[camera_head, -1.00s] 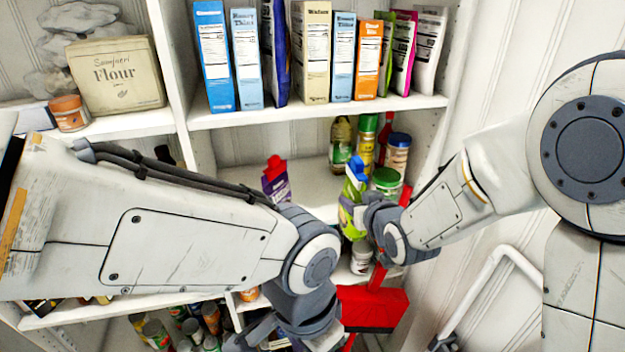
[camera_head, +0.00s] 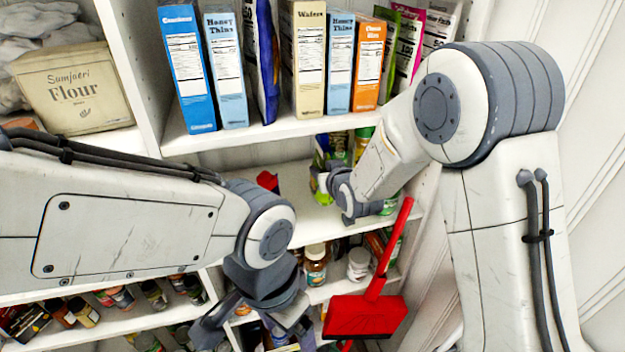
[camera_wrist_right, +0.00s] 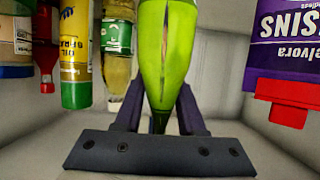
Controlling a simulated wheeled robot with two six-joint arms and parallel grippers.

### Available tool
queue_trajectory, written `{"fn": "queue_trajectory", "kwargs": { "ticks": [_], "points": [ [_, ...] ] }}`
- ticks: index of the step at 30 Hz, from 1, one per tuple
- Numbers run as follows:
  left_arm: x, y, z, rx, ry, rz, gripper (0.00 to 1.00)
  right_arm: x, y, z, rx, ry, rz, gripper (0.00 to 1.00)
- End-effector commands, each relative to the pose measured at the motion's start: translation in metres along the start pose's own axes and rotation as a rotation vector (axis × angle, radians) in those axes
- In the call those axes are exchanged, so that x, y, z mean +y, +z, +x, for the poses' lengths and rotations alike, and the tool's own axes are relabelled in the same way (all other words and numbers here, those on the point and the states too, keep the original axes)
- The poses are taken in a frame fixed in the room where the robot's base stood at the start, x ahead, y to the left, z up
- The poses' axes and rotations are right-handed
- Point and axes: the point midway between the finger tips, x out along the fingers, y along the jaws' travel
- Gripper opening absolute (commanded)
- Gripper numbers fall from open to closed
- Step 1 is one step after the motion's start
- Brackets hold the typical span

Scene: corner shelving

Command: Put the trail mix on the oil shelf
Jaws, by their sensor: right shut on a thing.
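The trail mix, a green pouch (camera_wrist_right: 165,50), is between the fingers of my right gripper (camera_wrist_right: 160,112), which is shut on it. In the head view the right gripper (camera_head: 340,190) reaches over the middle shelf (camera_head: 295,212), with the pouch partly hidden beside it. That shelf holds a yellow oil spray can (camera_wrist_right: 80,60) and an oil bottle (camera_wrist_right: 117,50), close to the pouch in the wrist view. I cannot tell whether the pouch touches the shelf. My left gripper (camera_head: 255,325) hangs low in front of the lower shelves, its fingers apart and seemingly empty.
A purple raisins pack with a red cap (camera_wrist_right: 285,45) stands to the pouch's other side. Boxes (camera_head: 312,60) fill the shelf above. A red dustpan (camera_head: 365,315) hangs in front at the lower right. Jars (camera_head: 315,262) stand on the shelf below.

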Motion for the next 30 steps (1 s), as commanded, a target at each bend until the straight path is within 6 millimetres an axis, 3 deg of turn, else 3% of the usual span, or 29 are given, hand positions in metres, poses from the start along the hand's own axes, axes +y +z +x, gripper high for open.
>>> {"fn": "queue_trajectory", "kwargs": {
  "ticks": [2,6,14,22,30],
  "points": [
    [0.000,0.000,-0.003,0.000,0.000,0.000,0.85,0.002,-0.003,0.002,0.002,0.005,0.002,0.00],
    [-0.001,0.001,0.007,-0.001,0.000,0.000,0.85,0.003,0.013,0.008,0.000,0.006,0.002,0.00],
    [-0.001,0.001,0.012,0.000,0.000,0.001,0.85,0.003,0.023,0.012,0.002,0.005,0.002,0.00],
    [-0.003,0.002,0.035,0.000,0.000,0.003,0.85,0.008,0.064,0.027,0.000,0.011,0.005,0.00],
    [-0.002,0.002,0.030,0.000,0.000,0.003,0.85,0.012,0.064,0.027,0.001,0.017,0.007,0.00]
  ]
}}
